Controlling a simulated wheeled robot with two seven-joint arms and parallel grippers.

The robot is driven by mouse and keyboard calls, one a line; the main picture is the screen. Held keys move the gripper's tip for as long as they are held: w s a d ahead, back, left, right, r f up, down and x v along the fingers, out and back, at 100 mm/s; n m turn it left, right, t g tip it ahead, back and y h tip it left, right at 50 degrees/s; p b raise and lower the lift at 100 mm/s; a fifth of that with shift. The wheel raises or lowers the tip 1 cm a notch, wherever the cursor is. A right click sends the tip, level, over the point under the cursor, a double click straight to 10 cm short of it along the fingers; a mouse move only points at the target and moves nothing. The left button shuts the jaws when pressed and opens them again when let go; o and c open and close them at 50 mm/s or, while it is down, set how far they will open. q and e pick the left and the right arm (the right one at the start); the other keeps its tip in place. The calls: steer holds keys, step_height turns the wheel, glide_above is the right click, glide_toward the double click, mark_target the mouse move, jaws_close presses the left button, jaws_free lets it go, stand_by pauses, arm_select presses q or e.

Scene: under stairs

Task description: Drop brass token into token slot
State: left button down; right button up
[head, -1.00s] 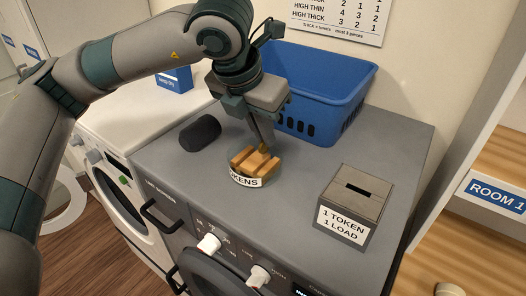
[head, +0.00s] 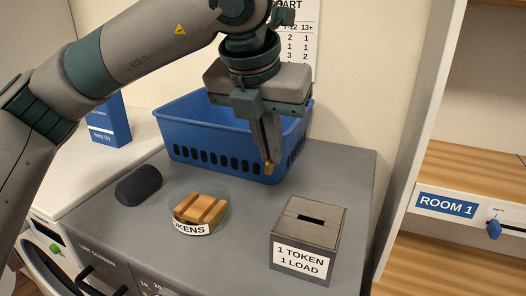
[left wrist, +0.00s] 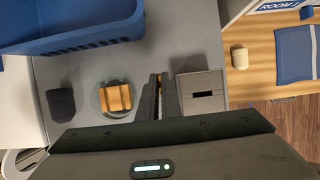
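My left gripper (head: 268,165) is shut on a small brass token (head: 269,169), which shows as a gold spot at its fingertips. It is raised above the grey machine top, left of the token box and in front of the blue basket in the head view. In the left wrist view the gripper fingers (left wrist: 158,94) lie between the token dish and the box, and the token is hard to make out there. The grey token box (head: 310,232) has a dark slot (head: 312,218) in its top and a label reading "1 TOKEN 1 LOAD". My right gripper is not in view.
A round token dish (head: 190,229) with a slotted wooden holder (head: 201,207) stands left of the box. A dark rounded object (head: 138,185) lies farther left. The blue basket (head: 195,140) stands at the back. A shelf unit (head: 440,185) rises on the right.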

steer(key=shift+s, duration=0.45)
arm_select(q)
steer(key=shift+r, duration=0.15)
steer(key=shift+r+p, duration=0.75)
steer(key=shift+r, duration=1.65)
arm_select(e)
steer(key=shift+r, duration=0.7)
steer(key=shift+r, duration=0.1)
